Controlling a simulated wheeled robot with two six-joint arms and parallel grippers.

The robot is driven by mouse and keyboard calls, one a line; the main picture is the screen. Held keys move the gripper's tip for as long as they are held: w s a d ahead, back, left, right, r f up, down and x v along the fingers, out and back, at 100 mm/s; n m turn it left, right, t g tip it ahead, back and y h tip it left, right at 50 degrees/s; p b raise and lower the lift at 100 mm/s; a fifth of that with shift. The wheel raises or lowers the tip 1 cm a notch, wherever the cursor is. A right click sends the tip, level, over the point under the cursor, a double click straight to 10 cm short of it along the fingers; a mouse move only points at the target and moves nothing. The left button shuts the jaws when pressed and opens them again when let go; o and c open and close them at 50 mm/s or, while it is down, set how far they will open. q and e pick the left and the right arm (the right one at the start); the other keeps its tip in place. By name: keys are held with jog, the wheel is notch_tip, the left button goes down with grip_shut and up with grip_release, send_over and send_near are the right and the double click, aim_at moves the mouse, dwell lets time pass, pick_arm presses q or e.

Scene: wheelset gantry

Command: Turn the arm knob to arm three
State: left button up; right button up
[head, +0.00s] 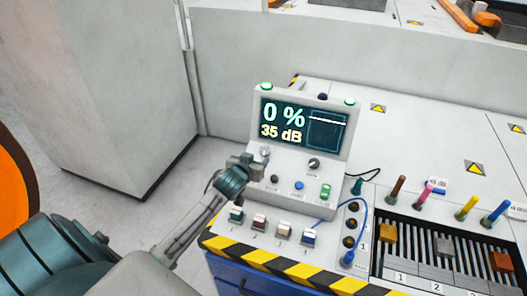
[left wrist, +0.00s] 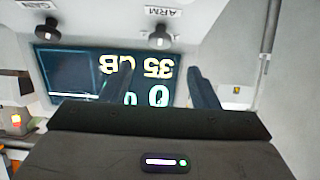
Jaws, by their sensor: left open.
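The grey console (head: 240,185) stands on the bench with a lit screen (head: 299,125) reading 0 % and 35 dB. The arm knob (left wrist: 159,38) is a small dark knob beside the upside-down ARM label (left wrist: 163,11) in the left wrist view. In the head view the arm knob (head: 264,151) sits below the screen's left part, close to my gripper. Which setting it points to is too small to tell. My left gripper (head: 254,163) is open and empty in front of the console's left side; its two fingers show apart in the left wrist view (left wrist: 162,82). My right gripper is not in view.
A second knob (head: 314,163) sits right of the arm knob. Several numbered switches (head: 260,223) line the console's front, above a yellow-black striped edge (head: 270,259).

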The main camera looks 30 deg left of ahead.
aim_at(265, 150)
pick_arm(q)
jog(key=p+x, duration=0.2)
jog(key=x, duration=0.6)
jog(key=shift+w, duration=0.1)
jog(key=shift+w+a+f, duration=0.15)
jog(key=shift+w+f, duration=0.2)
jog(key=shift+w, duration=0.15)
jog(key=shift+c, duration=0.4)
jog(key=c, duration=0.9)
jog(key=shift+o, duration=0.2)
